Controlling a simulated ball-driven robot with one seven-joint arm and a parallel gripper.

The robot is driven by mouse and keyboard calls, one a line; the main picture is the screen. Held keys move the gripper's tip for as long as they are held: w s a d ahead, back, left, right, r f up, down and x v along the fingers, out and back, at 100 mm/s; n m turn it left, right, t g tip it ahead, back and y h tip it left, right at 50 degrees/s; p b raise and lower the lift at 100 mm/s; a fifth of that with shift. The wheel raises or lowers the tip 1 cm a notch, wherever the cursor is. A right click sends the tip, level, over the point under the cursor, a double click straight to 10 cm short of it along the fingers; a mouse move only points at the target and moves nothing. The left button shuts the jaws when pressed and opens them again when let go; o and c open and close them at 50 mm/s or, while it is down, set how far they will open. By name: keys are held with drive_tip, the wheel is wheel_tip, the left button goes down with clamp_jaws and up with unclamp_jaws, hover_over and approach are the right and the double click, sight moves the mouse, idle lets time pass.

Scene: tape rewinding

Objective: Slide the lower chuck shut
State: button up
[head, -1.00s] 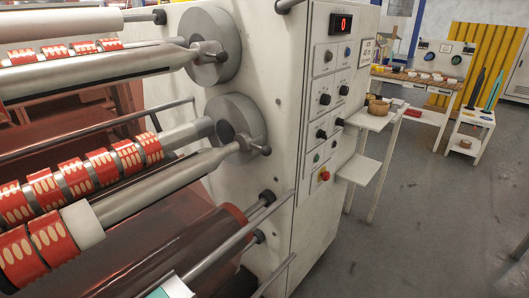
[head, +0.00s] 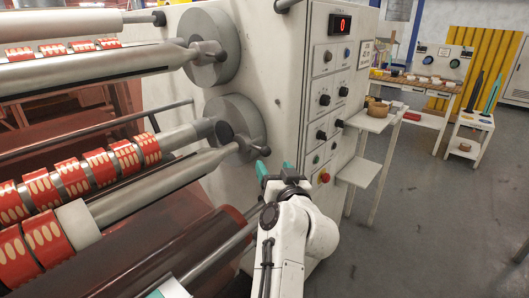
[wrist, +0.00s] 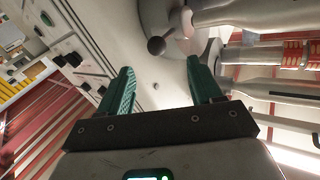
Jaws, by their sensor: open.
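The lower chuck (head: 236,122) is a grey round housing on the white machine's side wall. A dark ball-ended handle (head: 265,151) sticks out at its lower right, by the end of the lower shaft. My gripper (head: 276,171) is open and empty, with teal fingers, below and slightly right of that handle and apart from it. In the wrist view, the open fingers (wrist: 160,72) point toward the pale machine wall. A dark ball knob (wrist: 157,46), which appears to be the lower chuck's, lies just beyond the gap between the fingertips. Nothing is between the fingers.
The upper chuck (head: 211,45) sits above the lower one. A shaft with red printed rolls (head: 100,165) runs left from the lower chuck. The control panel (head: 334,85) is on the right, with a side shelf (head: 367,122) beyond. The floor (head: 420,210) at right is clear.

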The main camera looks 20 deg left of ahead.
sight(266, 154)
drive_tip(key=shift+b+x, duration=0.65)
drive_tip(key=shift+x, duration=4.3)
drive_tip(key=shift+c, duration=0.5)
drive_tip(key=shift+d, duration=0.1)
clamp_jaws()
